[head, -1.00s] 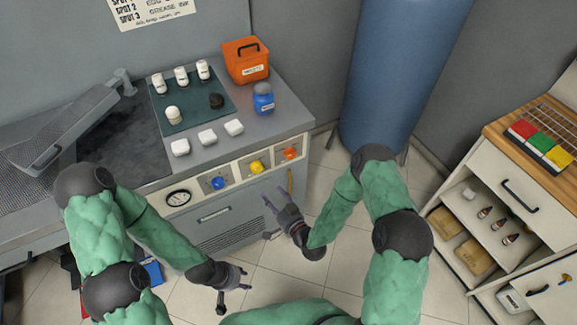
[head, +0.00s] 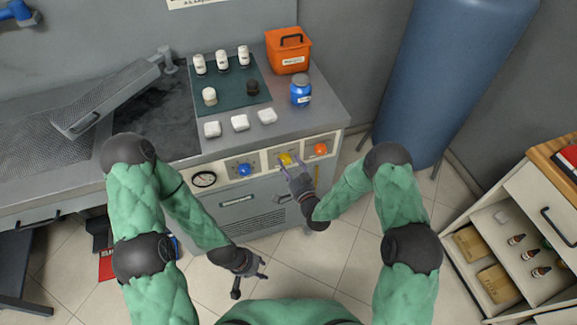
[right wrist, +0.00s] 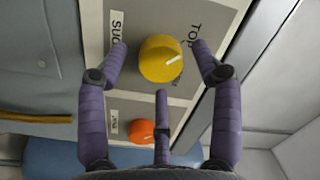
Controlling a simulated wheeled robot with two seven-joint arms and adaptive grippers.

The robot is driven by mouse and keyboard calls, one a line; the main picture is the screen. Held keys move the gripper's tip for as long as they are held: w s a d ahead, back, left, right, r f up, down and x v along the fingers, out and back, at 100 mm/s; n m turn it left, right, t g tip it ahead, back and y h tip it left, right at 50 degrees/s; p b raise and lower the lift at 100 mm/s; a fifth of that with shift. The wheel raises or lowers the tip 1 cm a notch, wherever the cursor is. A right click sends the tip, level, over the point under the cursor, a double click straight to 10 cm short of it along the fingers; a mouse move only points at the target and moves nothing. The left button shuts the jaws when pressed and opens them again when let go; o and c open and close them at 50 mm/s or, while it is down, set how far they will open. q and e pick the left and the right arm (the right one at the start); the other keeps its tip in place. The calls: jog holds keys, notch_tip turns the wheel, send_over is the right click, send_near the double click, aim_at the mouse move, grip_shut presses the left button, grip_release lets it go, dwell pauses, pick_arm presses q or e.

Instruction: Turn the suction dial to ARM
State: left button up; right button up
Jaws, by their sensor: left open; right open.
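The yellow suction dial (head: 286,158) is on the front panel of the cleaning console, between a blue dial and an orange dial. The ARM lettering cannot be made out. My right gripper (head: 294,166) is at the panel; in the right wrist view its open fingers (right wrist: 160,52) are either side of the dial, and contact cannot be told. My left gripper (head: 257,275) is open and empty, low over the floor.
The blue dial (head: 243,169) and orange dial (head: 320,149) flank the yellow one. A gauge (head: 204,180) is further left. Bottles and white blocks stand on the console top. A blue cylinder (head: 440,80) stands right; floor between console and drawers is clear.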

jog(key=shift+w, duration=0.15)
jog(key=shift+c, duration=0.3)
jog(key=c, duration=1.1)
